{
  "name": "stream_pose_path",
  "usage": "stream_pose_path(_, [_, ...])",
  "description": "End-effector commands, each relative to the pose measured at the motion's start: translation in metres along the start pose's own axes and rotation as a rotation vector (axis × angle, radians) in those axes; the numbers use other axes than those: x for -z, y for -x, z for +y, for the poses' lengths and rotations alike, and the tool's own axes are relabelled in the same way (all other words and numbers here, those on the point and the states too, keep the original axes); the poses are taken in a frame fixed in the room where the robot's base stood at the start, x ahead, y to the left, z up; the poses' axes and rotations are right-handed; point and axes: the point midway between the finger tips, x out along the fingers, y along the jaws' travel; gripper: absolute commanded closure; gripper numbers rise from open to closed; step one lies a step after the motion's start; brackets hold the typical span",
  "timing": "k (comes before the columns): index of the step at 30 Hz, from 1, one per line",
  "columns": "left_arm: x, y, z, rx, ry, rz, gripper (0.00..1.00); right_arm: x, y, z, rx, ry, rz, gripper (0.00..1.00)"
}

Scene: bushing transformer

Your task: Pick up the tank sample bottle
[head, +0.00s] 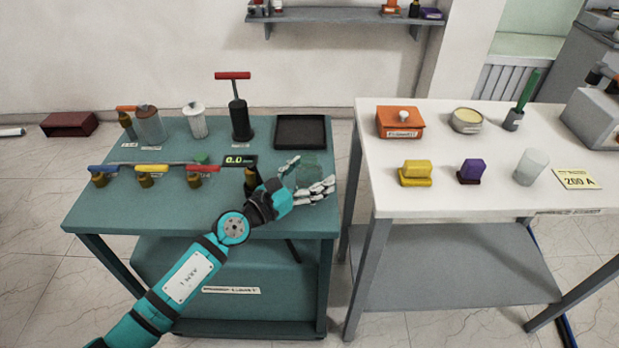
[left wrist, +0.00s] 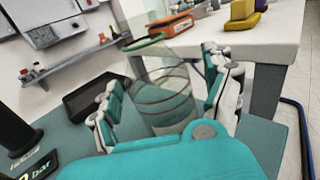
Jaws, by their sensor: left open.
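A clear greenish glass vessel (head: 309,170), which looks like the tank sample bottle, stands upright near the right edge of the teal table (head: 110,210). My left gripper (head: 314,174) is open, with its white and teal fingers on both sides of the glass. In the left wrist view the bottle (left wrist: 160,95) stands between the two spread fingers, with a green rim and dark rings round its wall. I cannot tell whether either finger touches it. The fingers hide its lower part in the head view. My right gripper is not in view.
A black tray (head: 300,131) lies behind the bottle. A black pump with a red handle (head: 239,118) and a small display (head: 240,161) are to the left, with several valves. The white table (head: 450,145) stands to the right across a gap and holds another clear glass (head: 531,167).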

Motion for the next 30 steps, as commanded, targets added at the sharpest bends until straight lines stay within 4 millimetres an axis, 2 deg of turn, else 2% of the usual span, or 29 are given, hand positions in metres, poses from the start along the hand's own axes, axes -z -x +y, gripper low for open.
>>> stream_pose_path(6, [0.000, -0.001, 0.000, 0.000, 0.000, 0.001, 0.16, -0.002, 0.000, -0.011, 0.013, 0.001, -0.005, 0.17])
stream_pose_path(7, [0.000, -0.001, 0.000, 0.000, 0.000, 0.001, 0.19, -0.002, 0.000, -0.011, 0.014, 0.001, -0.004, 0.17])
stream_pose_path(21, [0.000, -0.001, 0.001, -0.001, 0.000, 0.001, 0.80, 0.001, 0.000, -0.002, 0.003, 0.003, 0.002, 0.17])
stream_pose_path(30, [-0.003, -0.001, 0.001, -0.001, 0.000, -0.001, 0.81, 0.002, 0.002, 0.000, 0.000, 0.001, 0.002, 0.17])
